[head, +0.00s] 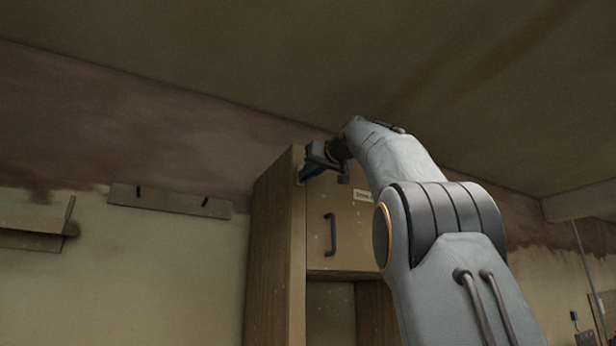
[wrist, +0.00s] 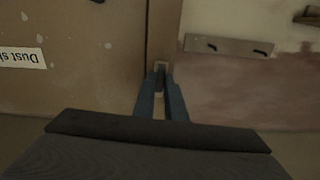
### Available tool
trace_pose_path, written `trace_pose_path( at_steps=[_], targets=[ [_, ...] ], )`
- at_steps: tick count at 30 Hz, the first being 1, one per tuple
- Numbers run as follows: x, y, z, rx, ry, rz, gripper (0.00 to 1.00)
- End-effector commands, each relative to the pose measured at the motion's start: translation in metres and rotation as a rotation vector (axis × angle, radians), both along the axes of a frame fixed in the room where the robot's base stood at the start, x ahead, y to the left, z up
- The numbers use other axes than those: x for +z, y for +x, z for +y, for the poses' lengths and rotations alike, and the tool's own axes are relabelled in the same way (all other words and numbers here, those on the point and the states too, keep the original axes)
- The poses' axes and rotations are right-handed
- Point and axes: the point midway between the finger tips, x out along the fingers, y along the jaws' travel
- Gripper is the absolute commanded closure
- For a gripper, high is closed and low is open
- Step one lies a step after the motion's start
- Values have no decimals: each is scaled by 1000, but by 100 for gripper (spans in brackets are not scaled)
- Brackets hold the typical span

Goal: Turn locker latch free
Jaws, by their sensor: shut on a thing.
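The locker (head: 275,235) is a tall wooden cabinet with a closed upper door (head: 345,250) that has a dark handle (head: 332,234). My gripper (head: 303,177) is at the door's upper left edge, by the locker's front corner. In the wrist view, where the scene is upside down, my gripper (wrist: 160,82) has its two blue fingers close together on a small greyish latch (wrist: 159,67) beside the door seam. Most of the latch is hidden between the fingers, so its turn angle cannot be told. In the head view my gripper hides it.
A label (head: 363,196) is on the door, partly behind my arm. An open bay (head: 330,310) is below the door. A hook rail (head: 170,200) and a small shelf (head: 35,240) are on the wall to the left. The ceiling (head: 330,70) slopes above.

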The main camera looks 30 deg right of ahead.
Motion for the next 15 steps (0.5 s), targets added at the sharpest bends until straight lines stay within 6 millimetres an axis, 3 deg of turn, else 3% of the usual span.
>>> trace_pose_path(
  at_steps=[15],
  targets=[
    [-2, 1, 1, 0, -86, 1, 100]
  ],
)
